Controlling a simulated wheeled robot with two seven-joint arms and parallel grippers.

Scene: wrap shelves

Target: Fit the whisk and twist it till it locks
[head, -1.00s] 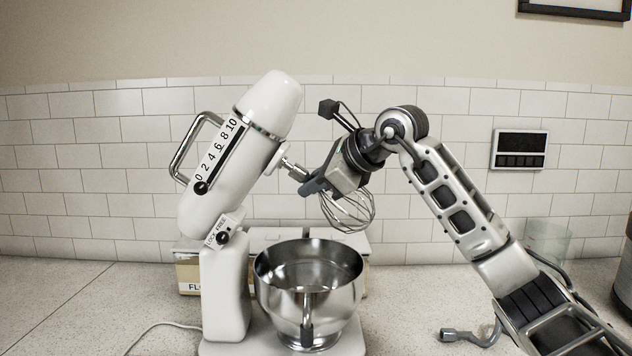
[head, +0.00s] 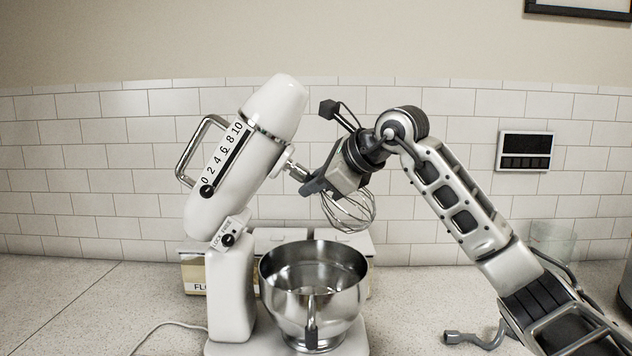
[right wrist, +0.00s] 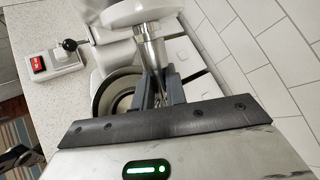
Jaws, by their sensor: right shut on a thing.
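The white stand mixer (head: 232,185) stands with its head tilted up and its drive shaft (head: 287,163) pointing down to the right. My right gripper (head: 313,186) is shut on the whisk (head: 350,211) near its top, with the wire loops hanging out below on the right. The whisk's shank appears in line with the shaft and meets it or nearly so; I cannot tell whether it is locked. In the right wrist view, the fingers (right wrist: 163,88) close around the metal shank below the white mixer head (right wrist: 130,12). My left gripper is not in view.
The steel bowl (head: 312,292) sits on the mixer base below the whisk. A grey metal hook (head: 475,340) lies on the counter at right. Canisters (head: 193,272) stand behind the mixer, and a clear glass (head: 553,240) stands at back right. The left counter is mostly clear.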

